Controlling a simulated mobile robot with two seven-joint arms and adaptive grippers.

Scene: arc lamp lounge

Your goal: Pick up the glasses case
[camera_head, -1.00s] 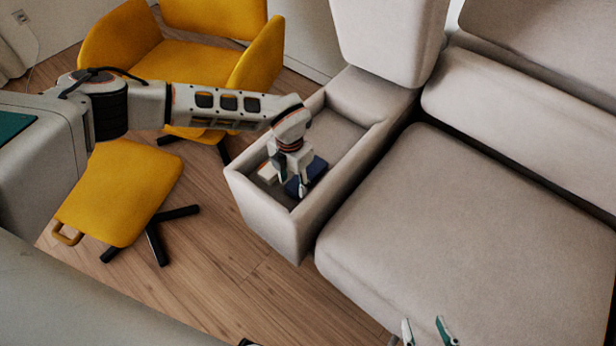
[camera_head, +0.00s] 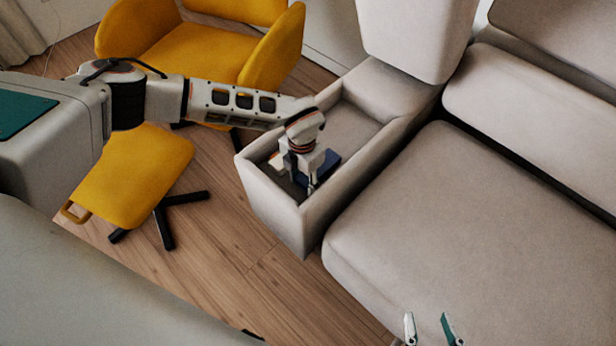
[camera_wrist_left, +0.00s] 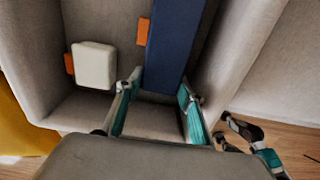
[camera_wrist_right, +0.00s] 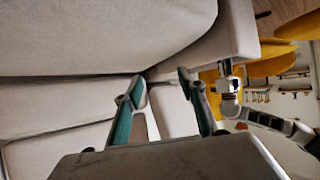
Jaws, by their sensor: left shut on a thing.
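The glasses case appears to be the long dark blue case (camera_head: 329,164) in the open compartment of the sofa arm. It also shows in the left wrist view (camera_wrist_left: 178,45). My left gripper (camera_head: 301,180) reaches down into the compartment, with its fingers (camera_wrist_left: 157,92) on either side of the near end of the case, shut on it. The head view does not clearly show whether the case is off the compartment floor. My right gripper (camera_head: 431,328) is open and empty over the sofa seat; its spread fingers (camera_wrist_right: 160,85) show in the right wrist view.
A white block (camera_wrist_left: 94,65) lies beside the blue case, near two small orange pieces (camera_wrist_left: 143,31). The compartment walls (camera_head: 270,205) close in around my left gripper. A yellow armchair (camera_head: 200,50) and yellow footstool (camera_head: 135,180) stand left. The sofa seat (camera_head: 470,220) is clear.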

